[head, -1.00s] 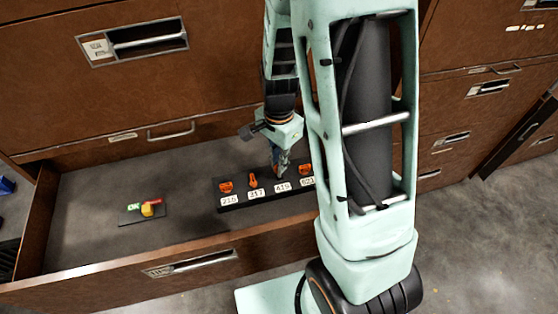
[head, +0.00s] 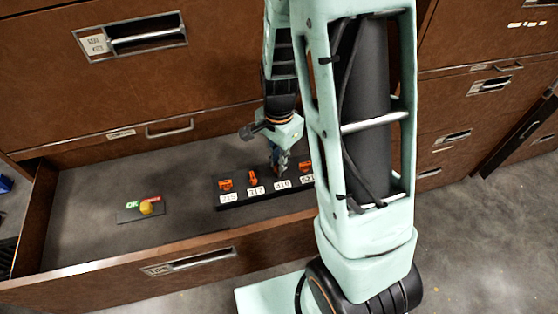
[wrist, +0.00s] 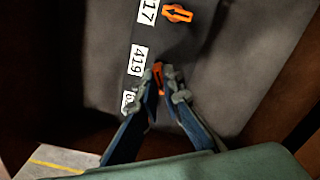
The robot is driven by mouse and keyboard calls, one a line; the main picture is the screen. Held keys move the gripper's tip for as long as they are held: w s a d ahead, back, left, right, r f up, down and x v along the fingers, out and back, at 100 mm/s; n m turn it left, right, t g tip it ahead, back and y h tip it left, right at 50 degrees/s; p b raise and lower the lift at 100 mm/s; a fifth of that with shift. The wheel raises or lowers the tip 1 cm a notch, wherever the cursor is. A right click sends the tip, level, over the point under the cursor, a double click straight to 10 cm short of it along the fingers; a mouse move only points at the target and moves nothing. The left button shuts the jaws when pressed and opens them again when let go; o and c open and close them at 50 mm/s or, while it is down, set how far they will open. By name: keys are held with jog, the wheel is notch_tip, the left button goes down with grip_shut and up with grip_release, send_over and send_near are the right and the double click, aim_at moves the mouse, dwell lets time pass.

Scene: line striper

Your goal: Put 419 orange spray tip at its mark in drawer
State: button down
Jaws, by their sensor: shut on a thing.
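My gripper (head: 281,172) is down in the open drawer (head: 92,190), at the dark strip by the 419 label (head: 283,184). In the wrist view my gripper (wrist: 164,88) has its fingers closed around an orange spray tip (wrist: 157,73), beside the 419 label (wrist: 138,60). The tip's lower part is hidden between the fingers, and I cannot tell whether it touches the strip. In the head view the fingers cover the tip.
Orange tips stand by the 215 label (head: 226,185), the 317 label (head: 253,178) and the 621 label (head: 304,167). A small plate with a yellow knob (head: 146,207) and an OK mark lies at the left of the drawer. The drawer floor between is clear.

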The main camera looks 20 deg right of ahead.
jog(key=shift+f+b, duration=1.05)
jog(key=shift+f, duration=0.25)
jog(key=c, duration=1.7)
grip_release()
jog(key=shift+r, duration=0.1)
jog(key=shift+r+p, duration=3.05)
jog(key=shift+r, duration=0.45)
